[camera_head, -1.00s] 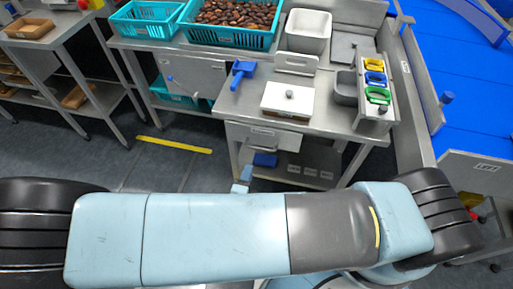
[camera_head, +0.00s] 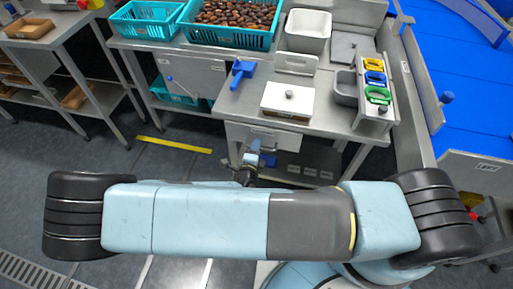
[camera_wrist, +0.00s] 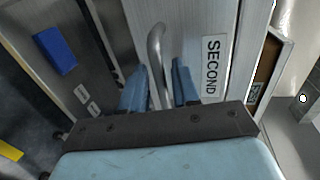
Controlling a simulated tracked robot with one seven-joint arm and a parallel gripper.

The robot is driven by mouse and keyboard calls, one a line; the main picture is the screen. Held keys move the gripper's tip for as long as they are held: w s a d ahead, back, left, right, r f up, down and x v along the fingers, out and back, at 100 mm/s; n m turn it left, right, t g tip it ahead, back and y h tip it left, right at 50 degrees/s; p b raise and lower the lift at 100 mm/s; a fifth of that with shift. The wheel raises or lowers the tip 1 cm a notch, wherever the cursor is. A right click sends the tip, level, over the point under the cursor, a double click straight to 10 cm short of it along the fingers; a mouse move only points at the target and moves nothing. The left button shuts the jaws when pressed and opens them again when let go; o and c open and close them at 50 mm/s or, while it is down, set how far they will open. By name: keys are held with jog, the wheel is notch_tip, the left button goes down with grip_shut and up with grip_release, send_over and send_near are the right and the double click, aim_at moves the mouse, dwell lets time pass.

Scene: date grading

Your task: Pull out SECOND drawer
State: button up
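The drawer (camera_head: 270,135) is under the front edge of the steel table and looks closed in the head view. In the wrist view its light front carries a SECOND label (camera_wrist: 211,66) and a curved metal bar handle (camera_wrist: 155,45). My gripper (camera_wrist: 160,76) is open, with one blue finger on each side of the handle. Gaps show between the handle and the fingers, so it does not look clamped. In the head view my gripper (camera_head: 253,156) is just in front of the drawer, and the handle cannot be made out there.
The steel table (camera_head: 235,105) above holds a white-lidded box (camera_head: 288,99), a blue scoop (camera_head: 242,70) and a rack of coloured scoops (camera_head: 376,90). A blue object (camera_wrist: 55,50) lies on the lower shelf. A blue conveyor (camera_head: 455,70) stands right.

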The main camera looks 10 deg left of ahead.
jog(key=shift+w, duration=0.2)
grip_shut()
jog(key=shift+f, duration=0.1)
dwell(0.4)
